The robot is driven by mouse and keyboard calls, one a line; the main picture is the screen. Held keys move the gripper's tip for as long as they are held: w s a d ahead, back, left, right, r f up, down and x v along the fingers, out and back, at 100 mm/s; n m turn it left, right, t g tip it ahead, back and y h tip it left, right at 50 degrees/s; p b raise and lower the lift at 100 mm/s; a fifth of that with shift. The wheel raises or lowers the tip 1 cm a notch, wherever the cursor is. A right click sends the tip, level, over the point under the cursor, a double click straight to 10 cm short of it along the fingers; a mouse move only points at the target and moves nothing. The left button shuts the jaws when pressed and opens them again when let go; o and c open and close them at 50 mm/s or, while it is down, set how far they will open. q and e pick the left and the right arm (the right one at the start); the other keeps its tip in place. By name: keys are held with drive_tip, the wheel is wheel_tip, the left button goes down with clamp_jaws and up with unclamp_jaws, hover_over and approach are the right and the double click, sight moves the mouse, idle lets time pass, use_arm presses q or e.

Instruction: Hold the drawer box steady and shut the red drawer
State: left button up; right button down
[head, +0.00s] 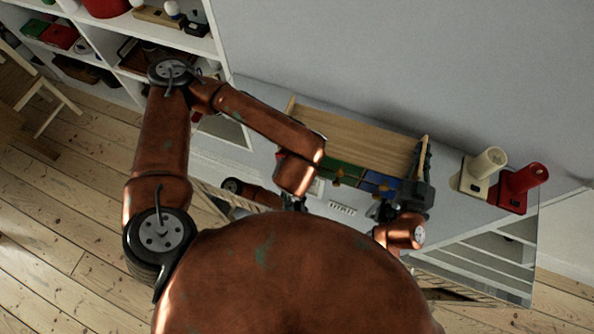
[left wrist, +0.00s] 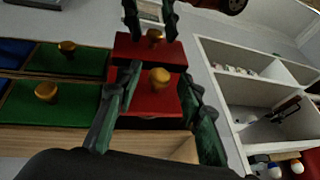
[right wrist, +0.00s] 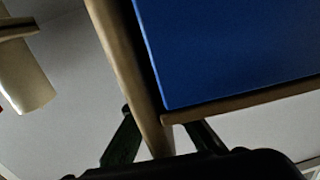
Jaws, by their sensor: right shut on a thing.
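The drawer box (head: 355,138) is wooden, with green, blue and red drawer fronts.
The box stands on a pale surface against a grey wall. A cream holder (head: 480,172) and a red one (head: 520,187) stand to the right of my right gripper. White shelves (head: 215,50) with small items are at the left.

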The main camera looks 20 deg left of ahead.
use_arm(q)
clamp_jaws()
idle(0.4)
drive_tip(key=shift+w+a, duration=0.1)
drive_tip(key=shift+w, duration=2.4)
drive_tip(key=shift+o, duration=0.7)
unclamp_jaws()
